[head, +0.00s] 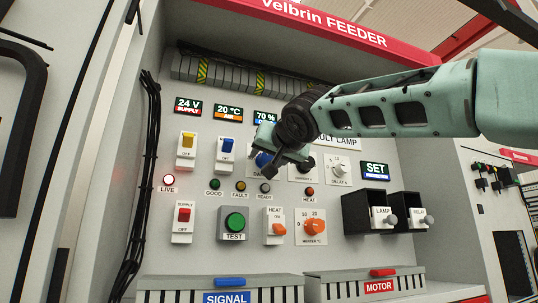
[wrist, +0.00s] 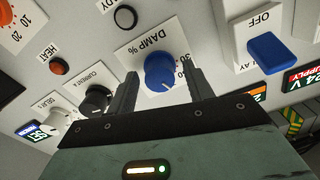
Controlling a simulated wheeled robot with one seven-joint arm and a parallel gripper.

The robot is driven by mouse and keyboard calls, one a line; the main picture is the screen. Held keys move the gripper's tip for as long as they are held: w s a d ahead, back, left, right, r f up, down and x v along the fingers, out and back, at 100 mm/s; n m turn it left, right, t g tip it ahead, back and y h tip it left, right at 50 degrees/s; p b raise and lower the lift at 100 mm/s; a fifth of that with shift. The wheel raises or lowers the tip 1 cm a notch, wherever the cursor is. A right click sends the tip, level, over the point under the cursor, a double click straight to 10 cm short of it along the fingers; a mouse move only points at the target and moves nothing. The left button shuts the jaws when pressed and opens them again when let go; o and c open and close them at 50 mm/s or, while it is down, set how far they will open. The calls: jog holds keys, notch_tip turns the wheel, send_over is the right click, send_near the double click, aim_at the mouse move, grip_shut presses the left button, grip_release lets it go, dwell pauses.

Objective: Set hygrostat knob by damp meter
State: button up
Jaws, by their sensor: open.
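The blue hygrostat knob (wrist: 160,70) sits on a white plate marked DAMP % in the wrist view, with a white mark on its face. It shows partly behind my gripper in the head view (head: 263,159). The damp meter (head: 265,117) is a small dark display reading 70 %, partly covered by my arm. My gripper (wrist: 160,76) is open and empty. Its fingers appear on either side of the knob with gaps; I cannot tell whether the tips reach around it. In the head view my gripper (head: 281,155) is at the panel, covering much of the DAMP plate.
Close by are a blue switch (head: 227,147), a black CURRENT knob (wrist: 97,98) and a white DELAY knob (head: 340,170). Below are indicator lamps, a green TEST button (head: 235,222) and an orange heater knob (head: 314,226). Black LAMP and RELAY boxes (head: 370,212) jut out at right.

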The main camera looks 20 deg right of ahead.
jog(key=c, duration=1)
jog(key=shift+f+m+b, duration=0.15)
jog(key=shift+m+b, duration=0.15)
jog(key=shift+b, duration=0.35)
jog(key=m+b, duration=0.2)
jog(key=shift+f+b, duration=0.1)
jog(key=shift+b, duration=0.2)
jog(key=shift+m+b, duration=0.9)
jog(key=shift+m, duration=0.2)
jog(key=shift+m+b, duration=0.75)
jog(key=shift+m, duration=0.75)
jog(key=shift+r, duration=0.2)
jog(key=o, duration=1)
